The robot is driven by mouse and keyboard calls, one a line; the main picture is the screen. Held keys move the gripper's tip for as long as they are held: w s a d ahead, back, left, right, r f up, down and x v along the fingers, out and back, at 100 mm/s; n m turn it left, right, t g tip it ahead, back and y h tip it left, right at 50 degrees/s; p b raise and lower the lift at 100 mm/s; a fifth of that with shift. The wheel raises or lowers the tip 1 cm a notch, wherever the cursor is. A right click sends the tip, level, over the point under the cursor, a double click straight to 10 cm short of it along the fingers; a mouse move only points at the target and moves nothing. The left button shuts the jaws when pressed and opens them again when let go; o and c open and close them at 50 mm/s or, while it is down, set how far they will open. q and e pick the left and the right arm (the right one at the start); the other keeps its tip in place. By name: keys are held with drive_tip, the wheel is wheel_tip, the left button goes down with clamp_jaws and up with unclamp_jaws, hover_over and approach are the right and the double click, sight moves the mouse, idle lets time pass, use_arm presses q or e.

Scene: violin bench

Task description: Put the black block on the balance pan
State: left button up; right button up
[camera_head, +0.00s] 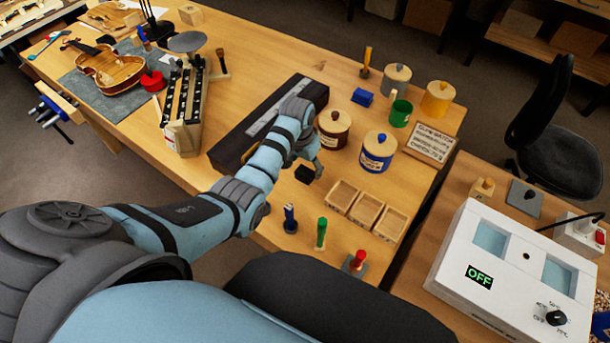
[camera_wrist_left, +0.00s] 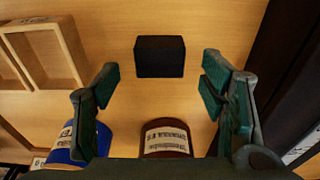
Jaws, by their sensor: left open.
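The black block (camera_head: 304,175) rests on the wooden bench, just in front of the gripper in the head view. In the left wrist view the block (camera_wrist_left: 160,56) lies between and beyond the two green-padded fingers. My left gripper (camera_head: 312,163) is open, empty and above the bench beside the block; its spread fingers also show in the wrist view (camera_wrist_left: 160,78). A grey round dish (camera_head: 187,42) at the back left may be the balance pan; I cannot tell for sure. My right gripper is out of view.
Wooden trays (camera_head: 365,209) and upright tools, including a green-handled one (camera_head: 321,232), stand nearer.

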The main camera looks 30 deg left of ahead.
sight(305, 172)
use_arm(q)
wheel_tip(305, 172, down, 3)
drive_tip(key=shift+f+b, duration=0.2)
drive_tip(key=shift+b, duration=0.25)
drive_tip(key=shift+r, duration=0.15)
drive_tip(key=shift+c, duration=0.6)
drive_tip(key=c, duration=1.1)
